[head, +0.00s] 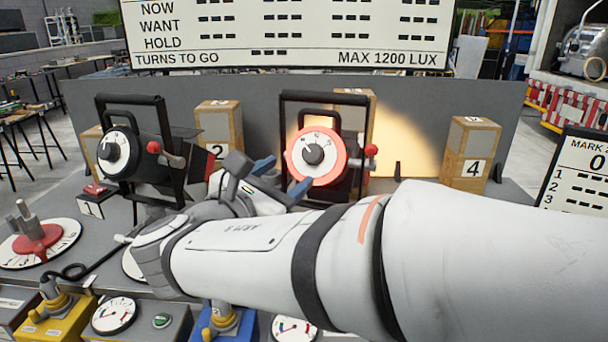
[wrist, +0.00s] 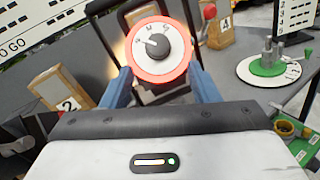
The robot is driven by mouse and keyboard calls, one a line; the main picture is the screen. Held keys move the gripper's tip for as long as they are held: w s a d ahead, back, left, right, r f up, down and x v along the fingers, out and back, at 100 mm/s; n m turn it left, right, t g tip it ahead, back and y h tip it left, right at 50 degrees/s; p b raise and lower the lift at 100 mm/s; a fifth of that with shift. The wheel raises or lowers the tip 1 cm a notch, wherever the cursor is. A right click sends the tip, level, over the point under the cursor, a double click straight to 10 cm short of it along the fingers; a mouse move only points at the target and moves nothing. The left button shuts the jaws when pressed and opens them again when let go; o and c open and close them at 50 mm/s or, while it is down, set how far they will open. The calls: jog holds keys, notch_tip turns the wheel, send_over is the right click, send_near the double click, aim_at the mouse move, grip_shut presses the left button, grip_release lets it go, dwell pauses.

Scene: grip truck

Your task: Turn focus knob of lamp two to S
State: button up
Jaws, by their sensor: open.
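The right lamp (head: 335,108) has a round dial (head: 335,164) with a red rim and a grey focus knob (head: 313,154) at its centre. The wrist view also shows this knob (wrist: 156,46), its pale pointer mark towards the upper left; the small dial letters are hard to read. My gripper (head: 282,177) has blue fingers, open and empty, in front of the dial and a little below it. In the wrist view my gripper (wrist: 163,86) has one finger on each side below the dial, apart from the knob. Lamp one (head: 128,140), at left, has a white dial.
A red ball-ended lever (head: 371,151) sticks out right of the dial. Numbered boxes, including box 2 (head: 218,128) and box 4 (head: 470,155), stand behind. A turntable with a red hub (head: 40,240) is at left. My arm hides much of the bench.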

aim_at(309, 156)
jog(key=x, duration=0.7)
jog(key=shift+w+r, duration=0.2)
jog(key=shift+w, duration=0.1)
jog(key=shift+c, duration=0.5)
jog(key=c, duration=0.9)
